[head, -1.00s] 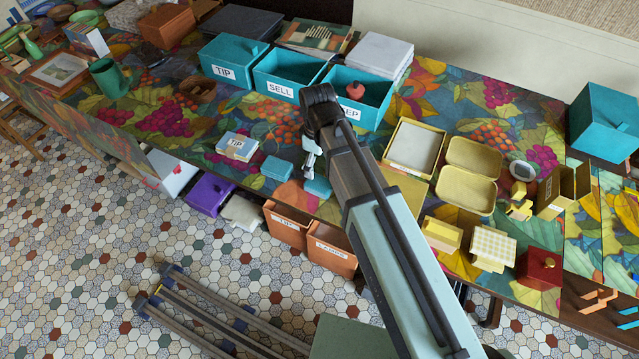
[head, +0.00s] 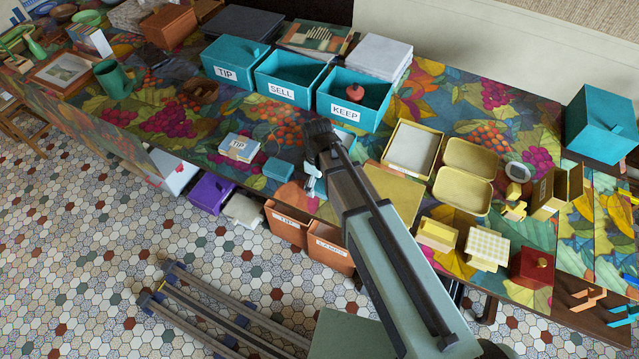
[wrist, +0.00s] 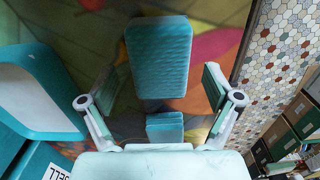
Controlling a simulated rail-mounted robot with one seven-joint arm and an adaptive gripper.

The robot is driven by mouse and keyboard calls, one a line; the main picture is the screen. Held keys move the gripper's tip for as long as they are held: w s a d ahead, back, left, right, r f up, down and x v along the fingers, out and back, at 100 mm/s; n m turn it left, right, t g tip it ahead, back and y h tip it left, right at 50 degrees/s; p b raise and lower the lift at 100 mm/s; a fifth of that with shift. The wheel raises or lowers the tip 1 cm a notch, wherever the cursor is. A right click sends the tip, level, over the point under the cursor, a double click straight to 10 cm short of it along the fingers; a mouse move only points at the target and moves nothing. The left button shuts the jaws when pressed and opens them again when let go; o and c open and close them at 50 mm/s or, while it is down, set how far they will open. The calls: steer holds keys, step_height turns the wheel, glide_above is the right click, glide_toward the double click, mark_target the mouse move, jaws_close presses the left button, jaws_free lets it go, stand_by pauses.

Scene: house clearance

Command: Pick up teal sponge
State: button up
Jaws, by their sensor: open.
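A teal sponge with a dimpled top (wrist: 158,60) lies on the patterned tablecloth in the wrist view, ahead of my gripper's fingers. My gripper (wrist: 160,92) is open and empty, its two fingers set wide apart. A smaller teal block (wrist: 165,128) shows between the fingers near the palm; I cannot tell what it is. In the head view my gripper (head: 311,187) is low over the table's front edge. A teal block (head: 277,168) lies just left of it. My gripper hides part of the table there, so I cannot match the blocks between views for sure.
Teal boxes labelled TIP (head: 228,68), SELL (head: 285,85) and KEEP (head: 350,105) stand behind my gripper. A pale TIP block (head: 238,147) lies to the left. A yellow tray (head: 412,150) is at right. Orange bins (head: 328,248) hang below the front edge.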

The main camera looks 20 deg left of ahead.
mark_target(318, 182)
steer(key=shift+f, duration=0.65)
steer(key=c, duration=1)
steer(key=shift+r, duration=0.1)
steer(key=shift+r+b, duration=2.15)
steer(key=shift+r, duration=7.75)
